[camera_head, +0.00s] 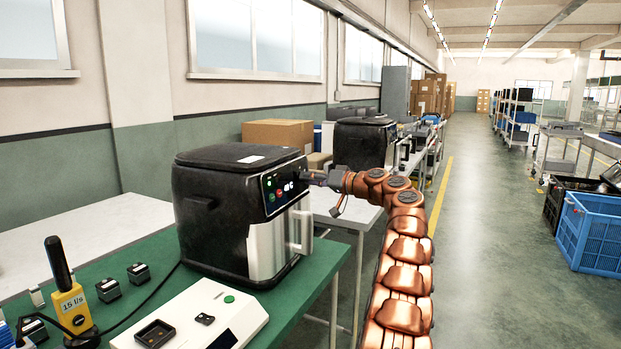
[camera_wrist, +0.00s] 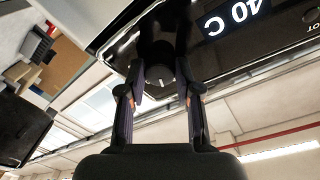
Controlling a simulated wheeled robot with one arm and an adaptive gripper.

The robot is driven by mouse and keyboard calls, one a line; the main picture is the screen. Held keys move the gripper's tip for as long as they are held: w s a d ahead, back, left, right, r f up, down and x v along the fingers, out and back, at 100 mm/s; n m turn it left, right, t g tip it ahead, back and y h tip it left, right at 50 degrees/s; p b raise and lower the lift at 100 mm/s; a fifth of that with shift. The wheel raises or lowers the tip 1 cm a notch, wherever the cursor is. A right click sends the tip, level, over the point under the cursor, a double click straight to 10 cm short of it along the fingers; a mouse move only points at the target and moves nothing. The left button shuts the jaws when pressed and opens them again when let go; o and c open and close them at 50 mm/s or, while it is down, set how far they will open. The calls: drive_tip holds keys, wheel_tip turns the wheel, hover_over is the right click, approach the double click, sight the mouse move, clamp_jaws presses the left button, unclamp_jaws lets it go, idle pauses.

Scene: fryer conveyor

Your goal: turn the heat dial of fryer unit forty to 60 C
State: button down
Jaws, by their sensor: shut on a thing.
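The black fryer (camera_head: 222,215) with a silver drawer front stands on the green-topped table, its glossy control panel (camera_head: 283,187) facing right. In the head view my gripper (camera_head: 308,178) reaches the upper right part of that panel. In the wrist view my gripper (camera_wrist: 160,97) is shut on the dark round heat dial (camera_wrist: 159,70), one finger on each side of it. A pale mark shows on the dial's face. The lit display (camera_wrist: 232,18) beside it reads 40 C and appears upside down. The fryer's unit number cannot be read.
A white device (camera_head: 190,318), a yellow tool marked 15 l/s (camera_head: 72,305) and small dark blocks share the green table (camera_head: 160,272). A second black fryer (camera_head: 362,143) stands behind. Blue crates (camera_head: 592,232) stand right; the aisle floor (camera_head: 490,220) is clear.

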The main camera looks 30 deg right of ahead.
drive_tip(key=m+p, duration=0.4)
drive_tip(key=p, duration=0.1)
drive_tip(key=m+p, duration=0.2)
drive_tip(key=m, duration=0.1)
drive_tip(key=shift+r+g+h, duration=0.3)
drive_tip(key=shift+r+h, duration=0.05)
drive_tip(key=shift+h, duration=0.05)
drive_tip(key=shift+p, duration=0.3)
drive_tip(key=shift+f, duration=0.1)
drive_tip(key=c, duration=0.8)
unclamp_jaws()
drive_tip(key=shift+s, duration=0.1)
drive_tip(key=v, duration=1.2)
